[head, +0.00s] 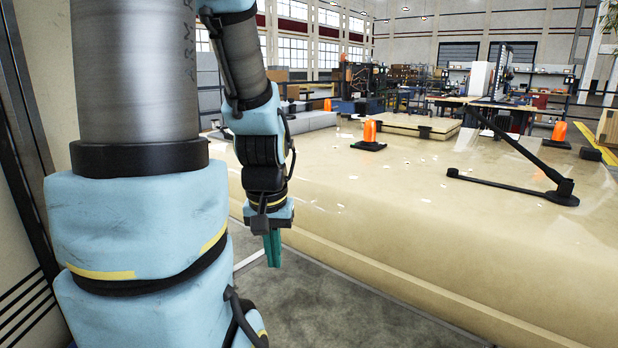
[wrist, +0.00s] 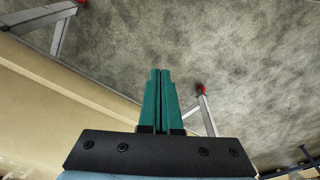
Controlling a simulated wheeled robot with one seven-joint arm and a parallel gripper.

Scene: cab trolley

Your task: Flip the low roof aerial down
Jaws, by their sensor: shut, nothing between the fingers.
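The black roof aerial (head: 515,140) is at the right of the head view, on a broad beige roof. Its rod is raised and slants up and to the left from a dark round base (head: 564,192). A second dark bar (head: 497,184) runs left from the base, low along the roof. My gripper (head: 273,248) hangs fingers down beside the roof's near left edge, well left of the aerial and apart from it. In the wrist view its green fingers (wrist: 158,100) are together and empty, over grey floor. The aerial does not show in the wrist view.
Orange beacons (head: 370,132) (head: 559,132) stand on the roof, with a beige hatch (head: 408,124) at its far side. Grey metal legs with red tips (wrist: 205,110) show over the floor (wrist: 230,50). The roof between my gripper and the aerial looks mostly clear.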

